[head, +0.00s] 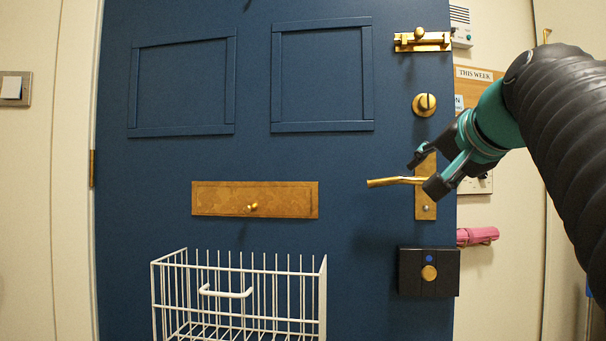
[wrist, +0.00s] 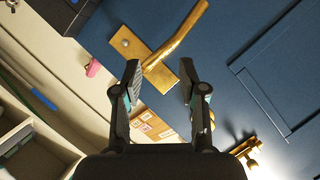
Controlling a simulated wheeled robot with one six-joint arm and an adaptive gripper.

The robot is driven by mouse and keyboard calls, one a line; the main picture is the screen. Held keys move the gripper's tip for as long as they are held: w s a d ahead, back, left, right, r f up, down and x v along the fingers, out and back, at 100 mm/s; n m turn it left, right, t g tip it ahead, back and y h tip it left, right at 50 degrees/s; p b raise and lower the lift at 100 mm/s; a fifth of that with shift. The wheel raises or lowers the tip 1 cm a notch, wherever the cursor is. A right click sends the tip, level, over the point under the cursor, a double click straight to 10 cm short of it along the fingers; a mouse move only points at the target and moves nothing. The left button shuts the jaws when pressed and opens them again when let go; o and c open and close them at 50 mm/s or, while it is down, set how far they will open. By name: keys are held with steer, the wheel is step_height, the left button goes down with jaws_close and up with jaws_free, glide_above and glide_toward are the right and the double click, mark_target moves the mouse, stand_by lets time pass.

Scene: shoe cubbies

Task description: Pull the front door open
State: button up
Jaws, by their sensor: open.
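The blue front door (head: 255,160) looks shut, with a hinge at its left edge. Its brass lever handle (head: 390,182) points left from a brass plate (head: 425,205) near the right edge. My gripper (head: 424,175) is open at the lever's plate end, one finger above the lever and one below in the head view. In the wrist view my gripper (wrist: 160,70) is open and empty, with the plate (wrist: 157,66) between and beyond its fingertips and the lever (wrist: 183,32) running up from there. I cannot tell whether the fingers touch the lever.
Above the lever are a brass bolt (head: 422,41) and a round brass lock (head: 424,105). Below is a black lock box (head: 429,272). A white wire basket (head: 240,295) hangs under the brass mail slot (head: 255,199). A pink rolled item (head: 477,236) is right of the door.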

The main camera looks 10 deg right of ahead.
steer(key=s+d, duration=0.4)
steer(key=s, duration=0.5)
steer(key=shift+s+d+f, duration=0.15)
steer(key=shift+d, duration=0.1)
stand_by(0.8)
steer(key=shift+c, duration=0.3)
